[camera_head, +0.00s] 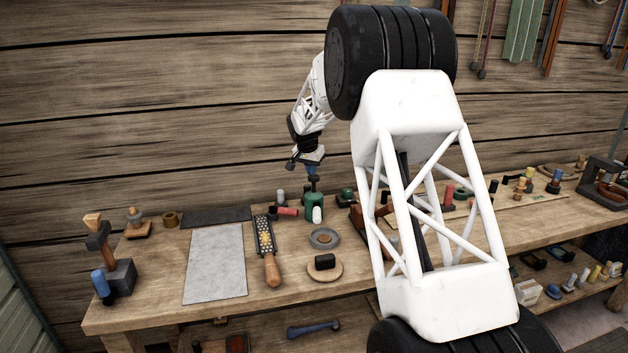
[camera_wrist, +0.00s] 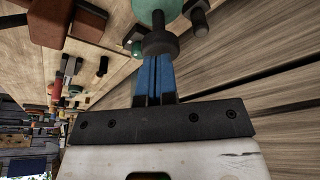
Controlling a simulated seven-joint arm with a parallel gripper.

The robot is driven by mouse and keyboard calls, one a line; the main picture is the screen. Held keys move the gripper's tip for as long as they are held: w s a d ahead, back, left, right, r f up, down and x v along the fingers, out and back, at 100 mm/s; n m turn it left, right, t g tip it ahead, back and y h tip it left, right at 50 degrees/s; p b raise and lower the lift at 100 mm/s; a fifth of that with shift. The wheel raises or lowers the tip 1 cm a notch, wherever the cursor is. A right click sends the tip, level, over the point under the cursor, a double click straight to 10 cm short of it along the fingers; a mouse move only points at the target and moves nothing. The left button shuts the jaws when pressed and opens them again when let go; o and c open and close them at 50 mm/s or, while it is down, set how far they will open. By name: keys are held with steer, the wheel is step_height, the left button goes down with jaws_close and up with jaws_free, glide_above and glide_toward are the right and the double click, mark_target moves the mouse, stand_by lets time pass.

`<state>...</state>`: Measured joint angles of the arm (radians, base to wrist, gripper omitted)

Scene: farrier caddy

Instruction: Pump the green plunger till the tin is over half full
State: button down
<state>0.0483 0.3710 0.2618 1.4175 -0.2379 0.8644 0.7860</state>
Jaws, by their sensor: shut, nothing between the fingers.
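The green pump bottle (camera_head: 314,206) stands upright toward the back of the bench, with a dark plunger head (camera_head: 313,182) on top and a pale piece at its front. A shallow grey round dish, likely the tin (camera_head: 323,238), sits just in front of it; its fill level is too small to read. My gripper (camera_head: 314,172) points down directly over the plunger head, its blue fingers shut together and empty. In the wrist view the fingers (camera_wrist: 157,80) end at the dark round head (camera_wrist: 160,43), with the green body (camera_wrist: 153,10) beyond. I cannot tell whether they touch.
A rasp with a wooden handle (camera_head: 271,270), a grey sheet (camera_head: 216,264) and a round wooden piece with a black block (camera_head: 325,270) lie nearby. A red-handled item (camera_head: 288,211) lies close left of the bottle. My arm hides part of the bench to the right.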

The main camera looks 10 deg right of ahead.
mark_target(312, 178)
steer(key=shift+f, duration=1.9)
steer(key=shift+r, duration=1.9)
steer(key=shift+f, duration=0.25)
steer(key=shift+f, duration=1.75)
steer(key=shift+r, duration=1.95)
steer(key=shift+r, duration=0.15)
steer(key=shift+r, duration=2.4)
